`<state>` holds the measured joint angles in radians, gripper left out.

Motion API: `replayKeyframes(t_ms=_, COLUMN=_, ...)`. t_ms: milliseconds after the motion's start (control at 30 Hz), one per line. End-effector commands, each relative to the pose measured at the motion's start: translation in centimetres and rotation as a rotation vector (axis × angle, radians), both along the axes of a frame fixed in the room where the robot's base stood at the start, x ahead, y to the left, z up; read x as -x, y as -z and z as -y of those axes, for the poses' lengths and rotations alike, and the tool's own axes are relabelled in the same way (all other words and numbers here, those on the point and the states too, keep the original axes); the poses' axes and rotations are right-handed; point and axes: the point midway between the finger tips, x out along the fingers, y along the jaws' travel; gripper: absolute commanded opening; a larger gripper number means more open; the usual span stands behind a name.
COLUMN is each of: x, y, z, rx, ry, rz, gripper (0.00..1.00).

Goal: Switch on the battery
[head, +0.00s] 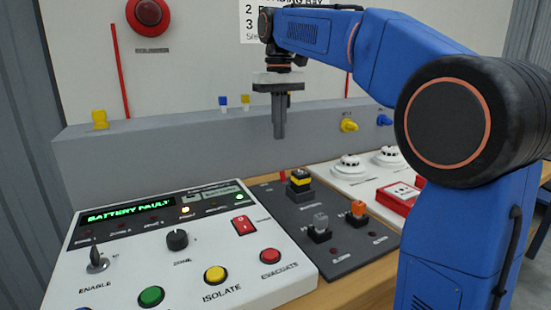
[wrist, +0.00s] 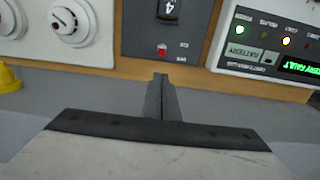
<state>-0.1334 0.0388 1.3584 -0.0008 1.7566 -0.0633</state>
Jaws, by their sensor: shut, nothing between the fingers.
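My gripper (head: 279,132) points down, shut and empty, above the back edge of the dark switch panel (head: 275,208). In the wrist view its closed fingers (wrist: 161,85) point toward the same panel (wrist: 135,30). On that panel stand a yellow-and-black switch (head: 300,181), a grey switch (head: 320,222) and an orange switch (head: 358,211). Their labels are too small to read, so I cannot tell which one is the battery's. The green display (head: 127,213) on the white control panel (head: 75,260) reads "BATTERY FAULT". The gripper touches none of the switches.
The white panel carries a red rocker switch (head: 243,225), a key switch (head: 97,262), a black knob (head: 177,239) and coloured buttons. White detectors (head: 348,168) and a red call point (head: 399,196) lie to the right. A grey ledge (head: 180,160) with small valves runs behind.

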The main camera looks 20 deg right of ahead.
Motion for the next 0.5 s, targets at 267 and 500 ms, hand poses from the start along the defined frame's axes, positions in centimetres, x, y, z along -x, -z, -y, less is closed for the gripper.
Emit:
replayKeyframes(t_ms=267, x=0.0, y=0.0, z=0.0, rx=0.0, ry=0.0, rz=0.0, gripper=0.0)
replayKeyframes(t_ms=500, x=0.1, y=1.6, z=0.0, rx=0.0, ry=0.0, rz=-0.002, gripper=0.0)
